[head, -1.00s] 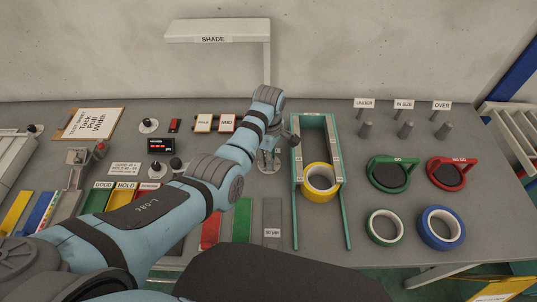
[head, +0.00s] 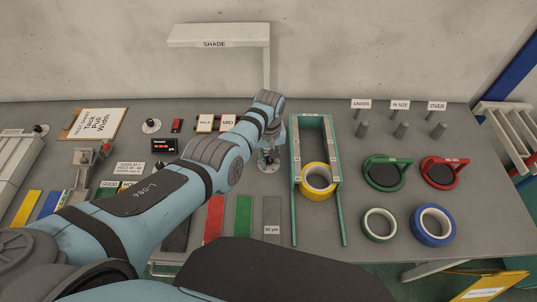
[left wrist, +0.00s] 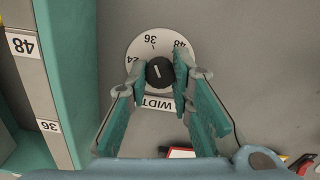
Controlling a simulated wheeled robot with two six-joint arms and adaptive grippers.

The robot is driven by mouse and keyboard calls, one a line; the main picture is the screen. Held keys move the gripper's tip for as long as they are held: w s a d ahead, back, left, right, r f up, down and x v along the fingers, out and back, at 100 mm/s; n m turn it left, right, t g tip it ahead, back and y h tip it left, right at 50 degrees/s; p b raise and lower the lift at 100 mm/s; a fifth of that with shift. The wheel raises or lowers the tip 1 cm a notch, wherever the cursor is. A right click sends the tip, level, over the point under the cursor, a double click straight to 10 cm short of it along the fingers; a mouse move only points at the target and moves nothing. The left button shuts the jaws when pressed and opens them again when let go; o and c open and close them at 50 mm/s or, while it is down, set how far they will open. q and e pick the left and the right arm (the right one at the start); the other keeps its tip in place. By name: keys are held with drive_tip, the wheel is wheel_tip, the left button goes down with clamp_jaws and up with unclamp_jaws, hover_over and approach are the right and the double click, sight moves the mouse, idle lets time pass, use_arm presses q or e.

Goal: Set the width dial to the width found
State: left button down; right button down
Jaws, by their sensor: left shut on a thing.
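In the left wrist view, the width dial is a white disc (left wrist: 136,50) marked 24, 36 and 48, with a black knob (left wrist: 160,70) in its middle. The knob's white line points roughly at 36. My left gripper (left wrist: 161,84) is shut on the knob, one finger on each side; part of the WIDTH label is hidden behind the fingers. In the head view, the dial's pale base (head: 268,167) shows under my left gripper (head: 268,154). A yellow tape roll (head: 318,183) sits between the rails of the green width gauge (head: 295,215). My right gripper is not in view.
Right of the gauge are a green ring tray (head: 365,178), a red ring tray (head: 466,175), a green-edged roll (head: 367,228) and a blue roll (head: 453,232). Several pegs stand behind them. A shade lamp (head: 219,43) overhangs the back. My left arm covers some bins.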

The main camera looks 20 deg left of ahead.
use_arm(q)
drive_tip(key=m, duration=0.4)
drive_tip(key=shift+m, duration=0.3)
drive_tip(key=m, duration=0.5)
drive_tip(key=shift+p, duration=0.35)
drive_tip(key=m, duration=1)
drive_tip(key=shift+d, duration=0.1)
drive_tip(key=c, duration=1.4)
unclamp_jaws()
drive_tip(key=shift+r, duration=0.15)
